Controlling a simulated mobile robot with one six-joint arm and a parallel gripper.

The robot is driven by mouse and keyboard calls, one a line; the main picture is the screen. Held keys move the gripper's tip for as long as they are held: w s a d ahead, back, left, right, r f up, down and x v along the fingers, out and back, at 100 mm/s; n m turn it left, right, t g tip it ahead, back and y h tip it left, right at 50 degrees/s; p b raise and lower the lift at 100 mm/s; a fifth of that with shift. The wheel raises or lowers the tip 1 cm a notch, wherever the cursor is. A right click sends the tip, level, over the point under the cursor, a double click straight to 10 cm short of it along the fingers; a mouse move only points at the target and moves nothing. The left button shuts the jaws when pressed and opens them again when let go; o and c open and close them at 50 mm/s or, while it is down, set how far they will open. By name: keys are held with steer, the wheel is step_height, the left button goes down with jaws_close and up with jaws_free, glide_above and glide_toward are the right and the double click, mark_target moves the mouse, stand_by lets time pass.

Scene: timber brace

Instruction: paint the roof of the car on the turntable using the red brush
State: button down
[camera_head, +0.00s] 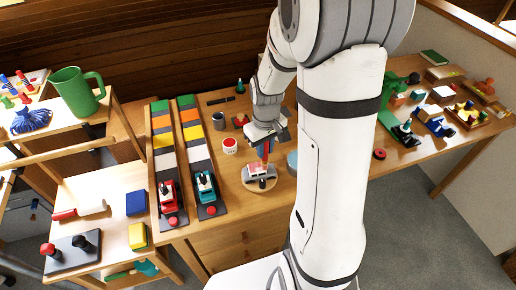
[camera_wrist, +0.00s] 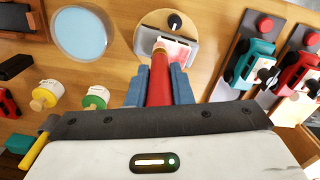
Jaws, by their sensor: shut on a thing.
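My gripper (camera_head: 264,146) is shut on the red brush (camera_wrist: 160,80), which points down toward the car. In the wrist view the blue fingers (camera_wrist: 160,84) close on both sides of its red handle. The small car (camera_head: 260,173) stands on the round wooden turntable (camera_head: 262,190), whose black knob (camera_wrist: 174,22) shows in the wrist view. The car (camera_wrist: 184,51) has a white and grey body with red or pink on top. The brush tip overlaps the car's roof; I cannot tell whether it touches. A white pot with red paint (camera_head: 230,146) stands left of the turntable.
Two sloped tracks with a red vehicle (camera_head: 169,194) and a teal vehicle (camera_head: 205,186) lie left of the turntable. A light blue disc (camera_wrist: 80,33) and paint jars (camera_wrist: 48,95) stand close by. Shelves with a green mug (camera_head: 77,92) stand further left.

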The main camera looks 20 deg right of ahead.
steer(key=shift+w+a+f, duration=0.1)
steer(key=shift+w+a, duration=0.1)
steer(key=shift+a, duration=1.25)
steer(key=shift+s+d+f+b, duration=0.1)
steer(key=shift+s+d+b, duration=0.1)
steer(key=shift+d, duration=0.6)
steer(key=shift+s+d+b, duration=0.1)
steer(key=shift+d+b, duration=0.05)
steer(key=shift+d, duration=0.65)
steer(key=shift+w+a, duration=0.2)
steer(key=shift+a, duration=1.4)
steer(key=shift+s+d+r, duration=0.1)
steer(key=shift+d+r, duration=0.1)
steer(key=shift+d, duration=1.4)
steer(key=shift+w+a+f, duration=0.1)
steer(key=shift+w+a, duration=0.1)
steer(key=shift+a, duration=1.45)
step_height(320, 180, up, 6)
steer(key=p, duration=0.4)
